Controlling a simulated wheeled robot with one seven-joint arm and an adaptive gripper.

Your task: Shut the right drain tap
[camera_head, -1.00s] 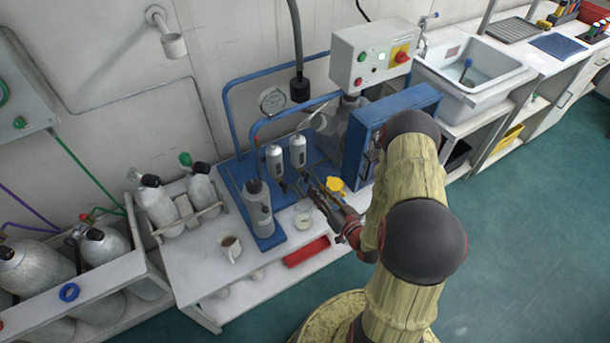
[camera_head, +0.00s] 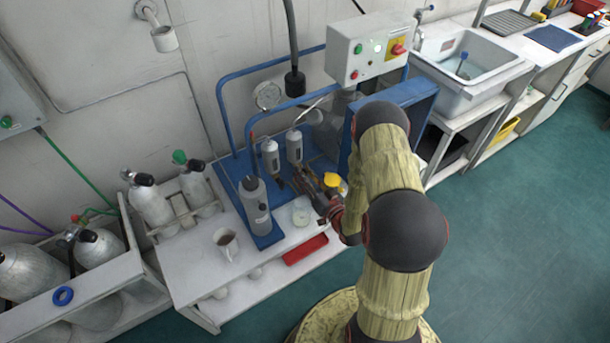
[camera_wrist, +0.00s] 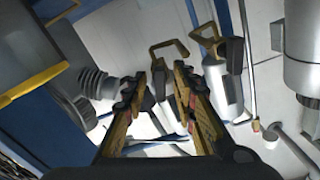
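Two slim grey filter housings hang side by side on the blue-framed panel, the left one (camera_head: 270,157) and the right one (camera_head: 294,147). Each has a dark tap at its lower end, too small in the head view to read its position. My gripper (camera_head: 307,183) is just below and in front of the right housing. In the wrist view my gripper (camera_wrist: 169,82) is open, fingers a little apart. A bent yellow-brown lever (camera_wrist: 168,47) on a dark body shows just beyond the fingertips; a second lever (camera_wrist: 206,36) is to its right. I cannot tell whether the fingers touch either.
A blue box frame (camera_head: 412,93) stands close right of my gripper, under a white control box (camera_head: 365,50). A grey cylinder (camera_head: 256,205) stands to the left. A glass jar (camera_head: 301,217), a mug (camera_head: 226,243) and a red tray (camera_head: 305,249) are nearby.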

